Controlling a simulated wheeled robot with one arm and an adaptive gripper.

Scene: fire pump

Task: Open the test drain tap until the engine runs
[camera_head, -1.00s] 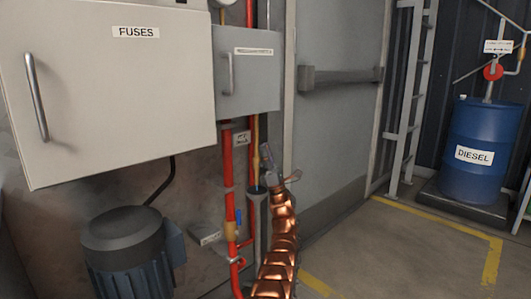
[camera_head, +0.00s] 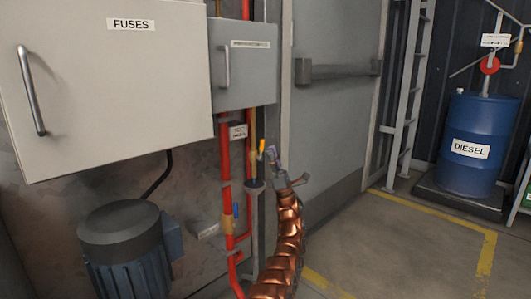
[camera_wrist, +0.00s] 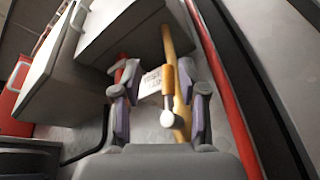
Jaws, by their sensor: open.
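The test drain tap shows a small yellow lever (camera_head: 261,147) on the vertical pipe, below the grey box. A small white label (camera_head: 238,132), too blurred to read surely, is beside it. My gripper (camera_head: 271,157) is open, close by on the lever's right. In the wrist view, my gripper (camera_wrist: 158,98) has its two fingers apart, with the lever's orange-yellow grip (camera_wrist: 169,78) and pale round hub (camera_wrist: 167,118) showing between them. The brass-coloured pipe (camera_wrist: 179,45) runs behind. I cannot tell whether either finger touches the lever.
A FUSES cabinet (camera_head: 105,85) and a smaller grey box (camera_head: 245,65) hang above left. Red pipes (camera_head: 225,170) with a blue-handled valve (camera_head: 235,211) run below them. A dark motor (camera_head: 122,255) stands lower left. A blue DIESEL drum (camera_head: 475,145) is far right; the floor between is clear.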

